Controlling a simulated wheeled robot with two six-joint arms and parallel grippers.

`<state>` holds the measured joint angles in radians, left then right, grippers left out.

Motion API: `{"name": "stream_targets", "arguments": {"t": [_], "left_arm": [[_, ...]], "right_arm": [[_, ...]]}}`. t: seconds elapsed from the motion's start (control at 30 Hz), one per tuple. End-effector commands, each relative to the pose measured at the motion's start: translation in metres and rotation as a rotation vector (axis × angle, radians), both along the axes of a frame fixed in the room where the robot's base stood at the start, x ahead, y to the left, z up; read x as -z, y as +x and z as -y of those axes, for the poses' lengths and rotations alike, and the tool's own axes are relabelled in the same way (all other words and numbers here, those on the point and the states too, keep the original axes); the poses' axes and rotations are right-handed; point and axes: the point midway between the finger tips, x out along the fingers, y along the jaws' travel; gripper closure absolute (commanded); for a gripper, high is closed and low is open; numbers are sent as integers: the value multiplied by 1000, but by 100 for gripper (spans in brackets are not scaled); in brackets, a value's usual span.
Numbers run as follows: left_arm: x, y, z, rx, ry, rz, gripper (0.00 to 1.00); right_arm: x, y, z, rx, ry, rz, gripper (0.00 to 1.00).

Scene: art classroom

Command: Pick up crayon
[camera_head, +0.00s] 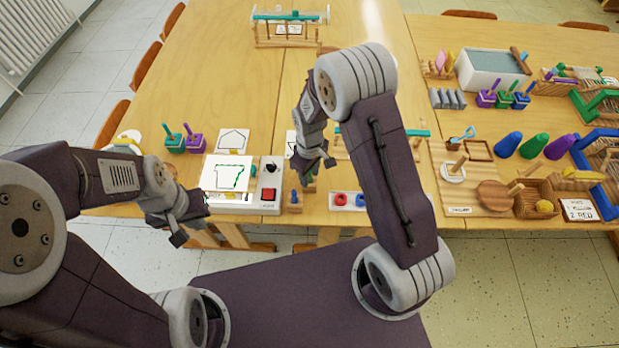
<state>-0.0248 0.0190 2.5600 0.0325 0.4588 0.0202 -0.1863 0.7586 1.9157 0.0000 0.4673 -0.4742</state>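I cannot pick out a crayon with certainty at this size. A white drawing card (228,172) with a green line on it lies near the table's front edge, left of a white box (270,180) with a black knob and a red button. My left gripper (188,228) is at the front edge of the table, below and left of the card; its fingers look apart with nothing visible between them. My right gripper (313,172) points down over the table, right of the white box. Small items stand under it, and its finger gap is not clear.
The wooden table (215,70) has clear room at the back left. Small green and purple pots (195,142) stand left of the card. A teal bar (417,132) is partly behind my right arm. Felt-like cones (533,146), a round board (493,194) and baskets crowd the right.

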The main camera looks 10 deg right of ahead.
Motion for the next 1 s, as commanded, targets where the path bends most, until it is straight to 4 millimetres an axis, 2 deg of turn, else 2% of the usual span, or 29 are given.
{"name": "stream_targets", "arguments": {"t": [0.1,0.13,0.2,0.27,1.0], "left_arm": [[0,0,0,0,0,0,100],[0,0,0,0,0,0,100],[0,0,0,0,0,0,100],[0,0,0,0,0,0,100],[0,0,0,0,0,0,100]], "right_arm": [[0,0,0,0,1,1,62],[0,0,0,0,0,0,65],[-1,0,0,0,0,0,85],[-1,0,0,0,0,0,100],[-1,0,0,0,0,0,100]]}}
